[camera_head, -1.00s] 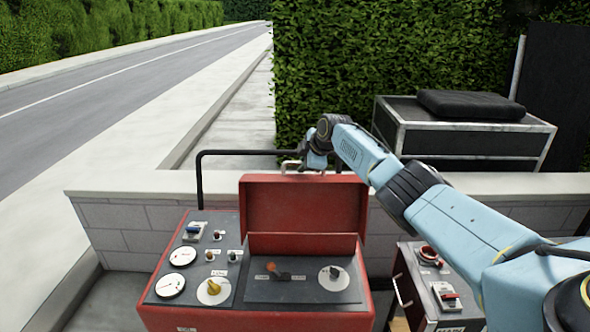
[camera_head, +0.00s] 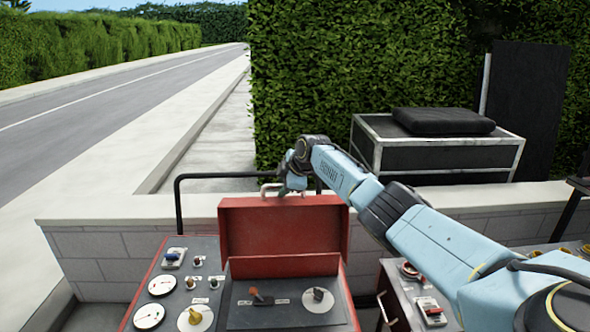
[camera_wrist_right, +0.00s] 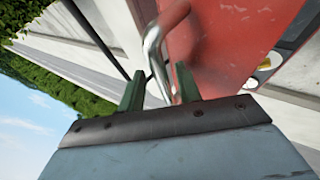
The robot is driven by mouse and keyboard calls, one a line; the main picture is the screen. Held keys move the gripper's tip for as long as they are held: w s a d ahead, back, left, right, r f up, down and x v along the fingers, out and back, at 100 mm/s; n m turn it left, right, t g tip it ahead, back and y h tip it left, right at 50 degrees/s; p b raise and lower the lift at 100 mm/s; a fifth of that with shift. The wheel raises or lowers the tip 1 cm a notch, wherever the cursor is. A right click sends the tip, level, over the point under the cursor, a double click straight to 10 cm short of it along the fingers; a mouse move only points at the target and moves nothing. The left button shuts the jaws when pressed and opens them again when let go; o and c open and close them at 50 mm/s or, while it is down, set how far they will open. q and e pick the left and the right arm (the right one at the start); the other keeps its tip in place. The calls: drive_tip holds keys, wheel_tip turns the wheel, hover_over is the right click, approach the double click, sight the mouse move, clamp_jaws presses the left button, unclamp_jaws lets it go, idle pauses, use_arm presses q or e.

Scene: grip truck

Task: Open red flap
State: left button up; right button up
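The red flap (camera_head: 283,229) stands raised, roughly upright, at the back of the red control box in the head view. Its pale metal handle (camera_head: 268,188) is at the top edge. My right gripper (camera_head: 288,186) is at the top of the flap, beside the handle. In the right wrist view, my right gripper's two green fingers (camera_wrist_right: 160,88) are apart, with the bent metal handle (camera_wrist_right: 152,48) between or just beyond them; contact cannot be told. The red flap (camera_wrist_right: 215,40) fills the upper right there. My left gripper is not in view.
The panel under the flap shows an orange-red lever (camera_head: 261,297) and a round knob (camera_head: 318,297). Gauges and switches sit to its left. A black rail (camera_head: 178,200) and a low wall (camera_head: 100,206) stand behind. Another control box (camera_head: 415,295) is at right.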

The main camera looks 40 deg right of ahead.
drive_tip(key=p+v, duration=0.1)
drive_tip(key=v, duration=1.2)
